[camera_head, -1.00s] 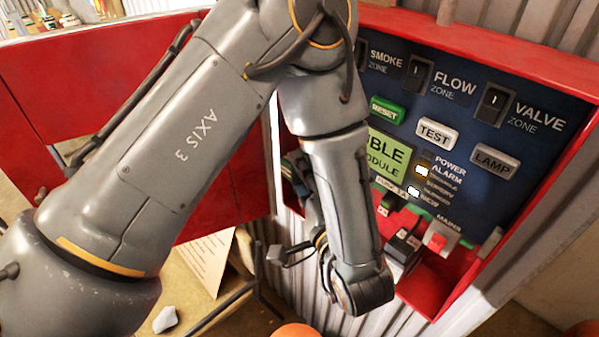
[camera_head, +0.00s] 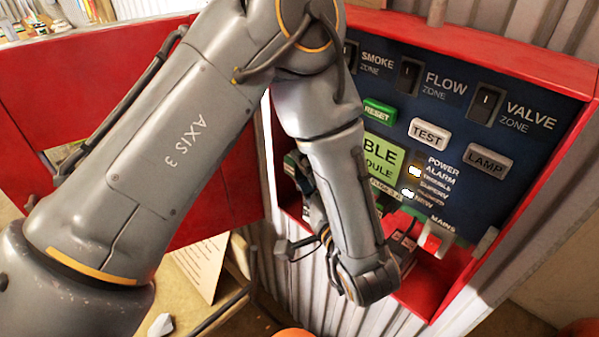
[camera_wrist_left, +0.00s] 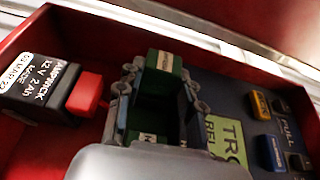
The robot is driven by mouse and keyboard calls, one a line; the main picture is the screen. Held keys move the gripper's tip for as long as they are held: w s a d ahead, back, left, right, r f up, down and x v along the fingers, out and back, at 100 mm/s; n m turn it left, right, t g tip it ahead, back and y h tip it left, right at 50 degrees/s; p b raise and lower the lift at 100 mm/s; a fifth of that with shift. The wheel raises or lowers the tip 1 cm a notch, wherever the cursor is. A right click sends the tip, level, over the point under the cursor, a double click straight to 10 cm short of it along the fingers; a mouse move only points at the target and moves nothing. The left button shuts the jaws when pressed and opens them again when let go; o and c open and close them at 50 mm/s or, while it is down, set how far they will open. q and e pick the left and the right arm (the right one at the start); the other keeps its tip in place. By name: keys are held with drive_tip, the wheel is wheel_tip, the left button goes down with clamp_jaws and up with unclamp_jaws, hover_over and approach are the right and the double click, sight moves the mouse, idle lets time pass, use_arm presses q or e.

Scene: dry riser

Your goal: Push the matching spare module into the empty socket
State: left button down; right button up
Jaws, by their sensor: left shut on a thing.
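My left gripper (camera_wrist_left: 163,88) shows in the left wrist view with its two fingers on either side of a green module (camera_wrist_left: 165,64) with a pale label. It is shut on a green module, its lower part dark in shadow. Another green piece with a white label (camera_wrist_left: 147,138) shows nearer the wrist; I cannot tell whether it is the same module. The empty socket cannot be made out. In the head view my forearm hides most of the gripper and part of the red-framed panel (camera_head: 480,120). The right gripper is not in view.
A green display (camera_head: 382,160) reading "...BLE ...ODULE" is partly hidden. A black battery (camera_wrist_left: 45,87) with a red connector (camera_wrist_left: 88,92) sits in the red cabinet. A red cabinet door (camera_head: 90,85) stands left.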

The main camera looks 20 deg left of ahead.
use_arm(q)
drive_tip(key=shift+w+d, duration=0.2)
drive_tip(key=shift+w, duration=0.3)
drive_tip(key=shift+w+d, duration=0.15)
drive_tip(key=shift+w, duration=0.35)
drive_tip(key=c, duration=0.8)
unclamp_jaws()
drive_tip(key=shift+w, duration=0.15)
drive_tip(key=shift+r, duration=0.1)
